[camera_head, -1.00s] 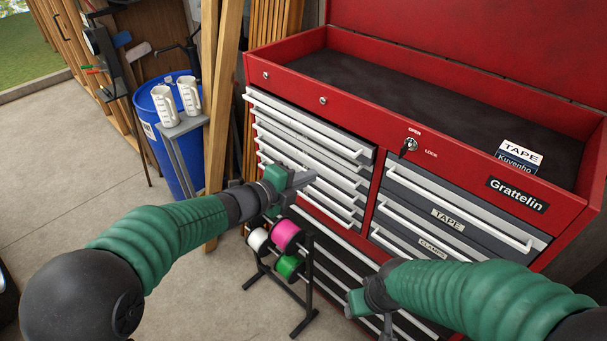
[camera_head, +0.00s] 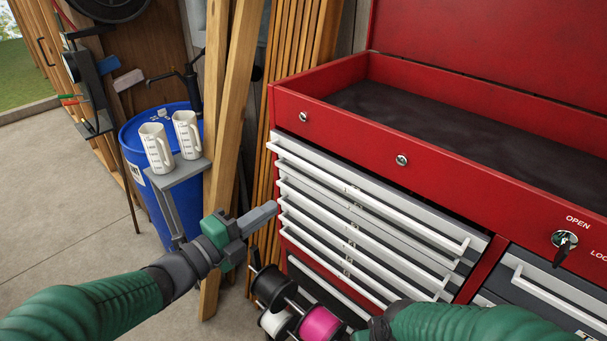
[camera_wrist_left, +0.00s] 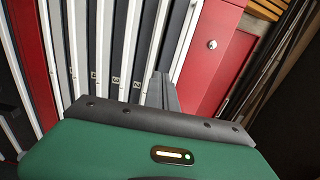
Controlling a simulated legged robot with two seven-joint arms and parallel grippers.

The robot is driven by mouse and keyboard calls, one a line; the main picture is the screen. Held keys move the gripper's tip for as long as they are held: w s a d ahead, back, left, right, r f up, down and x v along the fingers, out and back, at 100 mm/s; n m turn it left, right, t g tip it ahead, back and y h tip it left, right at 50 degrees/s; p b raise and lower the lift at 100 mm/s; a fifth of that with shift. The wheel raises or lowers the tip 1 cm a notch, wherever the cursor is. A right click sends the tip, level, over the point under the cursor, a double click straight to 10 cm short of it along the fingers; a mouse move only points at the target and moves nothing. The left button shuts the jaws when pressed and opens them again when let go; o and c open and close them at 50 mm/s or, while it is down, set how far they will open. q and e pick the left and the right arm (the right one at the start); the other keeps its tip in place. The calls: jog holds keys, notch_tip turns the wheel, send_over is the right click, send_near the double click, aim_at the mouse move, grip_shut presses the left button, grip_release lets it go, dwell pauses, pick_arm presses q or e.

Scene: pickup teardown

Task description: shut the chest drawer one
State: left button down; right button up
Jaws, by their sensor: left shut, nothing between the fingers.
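The red tool chest (camera_head: 340,125) has a left column of light grey drawers with white bar handles. Its top drawer (camera_head: 375,200), which I take as drawer one, seems to stand slightly out, with a thin dark gap behind its upper edge. My left gripper (camera_head: 268,214) is shut and empty, just left of the drawer fronts at mid-column height. In the left wrist view its fingers (camera_wrist_left: 161,92) point toward the drawer fronts (camera_wrist_left: 125,60); contact cannot be told. My right forearm enters at the lower right, its fingers out of the picture.
A spool rack with a pink spool (camera_head: 320,326) stands low in front of the chest. Wooden planks (camera_head: 232,120) lean left of it. A blue barrel (camera_head: 135,150) and two white jugs (camera_head: 157,147) are farther left. Concrete floor (camera_head: 75,220) is clear at left.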

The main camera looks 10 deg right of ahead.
aim_at(313, 182)
pick_arm(q)
jog(key=p+x, duration=0.1)
jog(key=x, duration=0.3)
jog(key=p+x, duration=0.1)
jog(key=x, duration=0.3)
jog(key=s+p+x, duration=0.1)
jog(key=x, duration=0.3)
jog(key=shift+d+r, duration=0.35)
jog(key=shift+r, duration=0.05)
jog(key=shift+w+d+r, duration=0.15)
jog(key=shift+w+d, duration=0.05)
jog(key=shift+d, duration=0.15)
pick_arm(e)
jog(key=v, duration=0.4)
jog(key=shift+s+a+r, duration=0.1)
jog(key=shift+s+r, duration=0.05)
jog(key=shift+s, duration=0.25)
pick_arm(q)
jog(key=shift+w+d, duration=0.15)
jog(key=shift+w, duration=0.05)
pick_arm(e)
jog(key=shift+w, duration=0.15)
